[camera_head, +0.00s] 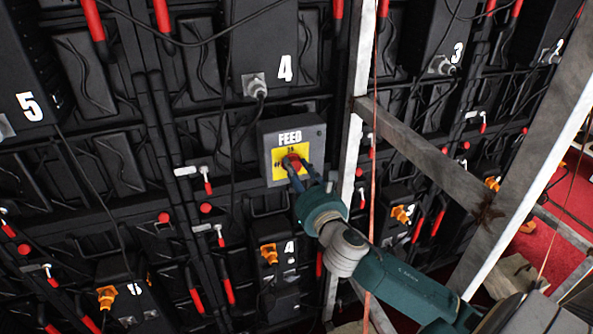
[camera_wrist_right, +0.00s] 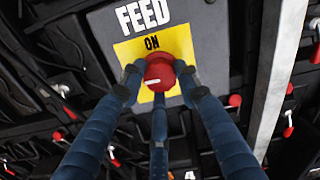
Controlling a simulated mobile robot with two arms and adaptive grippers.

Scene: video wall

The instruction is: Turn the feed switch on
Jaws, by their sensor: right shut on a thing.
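The feed switch is a red round knob (camera_head: 291,161) on a yellow plate, set in a grey box (camera_head: 314,143) lettered FEED. In the right wrist view the knob (camera_wrist_right: 159,72) sits just under the word ON, with a short white mark on its left part. My right gripper (camera_head: 297,167) reaches the box from the lower right. In the right wrist view its dark blue fingers (camera_wrist_right: 160,82) are closed around the knob from left, right and below. The fingers hide part of the yellow plate and any lettering there. My left gripper is not in view.
Black panels with red handles and hanging cables surround the box. A metal frame post (camera_head: 346,170) stands just right of it, and a diagonal beam (camera_head: 430,160) runs to the right. Orange connectors (camera_head: 269,254) sit below. Red floor shows at far right.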

